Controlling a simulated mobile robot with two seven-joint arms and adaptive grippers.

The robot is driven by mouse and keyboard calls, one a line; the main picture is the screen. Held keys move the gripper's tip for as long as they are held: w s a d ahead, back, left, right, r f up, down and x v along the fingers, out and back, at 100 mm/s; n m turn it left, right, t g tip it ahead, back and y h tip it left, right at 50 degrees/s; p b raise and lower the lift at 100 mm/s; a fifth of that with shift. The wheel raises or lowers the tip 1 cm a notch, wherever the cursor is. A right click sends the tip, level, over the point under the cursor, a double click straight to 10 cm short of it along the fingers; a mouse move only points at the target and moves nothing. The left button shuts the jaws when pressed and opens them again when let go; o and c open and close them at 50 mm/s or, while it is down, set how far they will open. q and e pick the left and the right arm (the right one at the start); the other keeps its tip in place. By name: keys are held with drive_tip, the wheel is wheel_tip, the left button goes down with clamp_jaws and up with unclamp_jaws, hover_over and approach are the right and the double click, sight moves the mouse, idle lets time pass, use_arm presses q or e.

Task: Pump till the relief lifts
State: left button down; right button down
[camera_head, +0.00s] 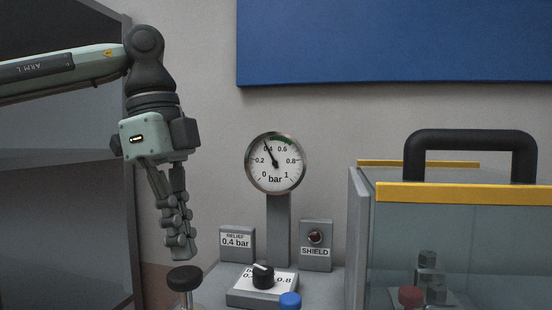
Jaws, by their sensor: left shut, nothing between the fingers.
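My left gripper (178,252) points down at the left, shut and empty. Just below its fingertips is a black round knob (184,278) on a metal rod, probably the pump handle; a small gap seems to separate them. The round pressure gauge (287,174) stands on a grey post, its needle near 0.4 bar. A plate (237,243) reads "RELIEF 0.4 bar". A black selector knob (263,277) sits on a grey block whose label shows 0.8 at its right. The lower part of the pump is cut off by the frame. My right gripper is out of view.
A blue cap (289,300) is at the front of the block. A "SHIELD" plate (315,252) carries a dark reddish lamp. At right, a clear box (470,225) with a black handle (470,139) covers grey fittings; a red knob (411,297) shows low there. A grey cabinet stands left.

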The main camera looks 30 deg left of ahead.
sight(183, 272)
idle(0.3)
use_arm(q)
wheel_tip(183, 272, down, 4)
drive_tip(key=b, duration=0.3)
drive_tip(key=shift+f+b, duration=0.25)
drive_tip(key=shift+b, duration=0.1)
wheel_tip(183, 272, up, 5)
drive_tip(key=p, duration=0.4)
drive_tip(key=shift+f, duration=0.2)
drive_tip(key=shift+f, duration=0.1)
